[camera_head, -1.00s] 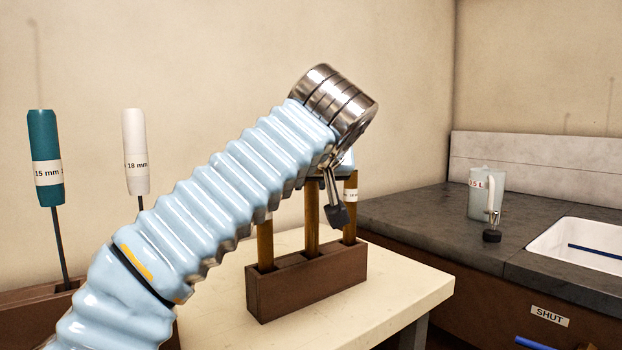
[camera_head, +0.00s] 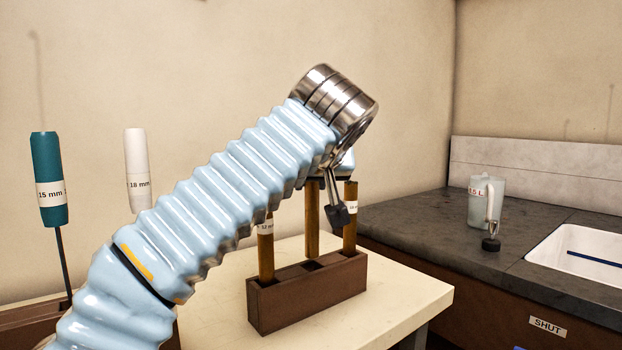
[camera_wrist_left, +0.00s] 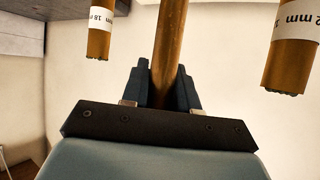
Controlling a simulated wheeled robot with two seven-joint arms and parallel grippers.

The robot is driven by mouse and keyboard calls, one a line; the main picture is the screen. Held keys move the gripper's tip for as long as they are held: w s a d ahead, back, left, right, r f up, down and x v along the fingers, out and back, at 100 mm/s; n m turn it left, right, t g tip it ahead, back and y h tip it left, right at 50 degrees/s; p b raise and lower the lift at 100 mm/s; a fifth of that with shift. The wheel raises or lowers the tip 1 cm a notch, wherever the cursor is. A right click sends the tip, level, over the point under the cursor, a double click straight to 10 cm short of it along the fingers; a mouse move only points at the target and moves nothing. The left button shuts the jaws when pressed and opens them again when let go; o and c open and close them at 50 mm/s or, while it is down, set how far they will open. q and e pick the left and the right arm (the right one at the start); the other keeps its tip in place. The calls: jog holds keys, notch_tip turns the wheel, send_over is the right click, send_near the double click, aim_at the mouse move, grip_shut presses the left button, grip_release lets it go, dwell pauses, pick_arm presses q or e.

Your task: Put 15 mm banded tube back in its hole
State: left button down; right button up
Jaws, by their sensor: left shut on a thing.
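My left gripper (camera_head: 318,183) is shut on the middle brown tube (camera_head: 312,222), which hangs upright over the brown block (camera_head: 306,300). Its lower end is just above the middle hole, whose dark opening shows beneath it. The held tube stands between the dark jaws in the left wrist view (camera_wrist_left: 171,40); its band is hidden. Two other banded tubes stand in the block: the left one (camera_head: 265,252), marked 12 mm, and the right one (camera_head: 350,228), marked 18 mm. My arm covers part of the left tube. My right gripper is not in view.
The block stands on a pale table (camera_head: 400,300). A teal-handled 15 mm tool (camera_head: 47,170) and a white-handled 18 mm tool (camera_head: 137,160) stand at left. A jug (camera_head: 480,205) and white sink (camera_head: 590,248) are on the dark counter at right.

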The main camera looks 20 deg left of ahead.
aim_at(313, 225)
pick_arm(q)
jog(key=shift+r, duration=0.1)
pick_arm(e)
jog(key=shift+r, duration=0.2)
pick_arm(q)
jog(key=shift+s+p, duration=0.1)
jog(key=shift+p, duration=0.25)
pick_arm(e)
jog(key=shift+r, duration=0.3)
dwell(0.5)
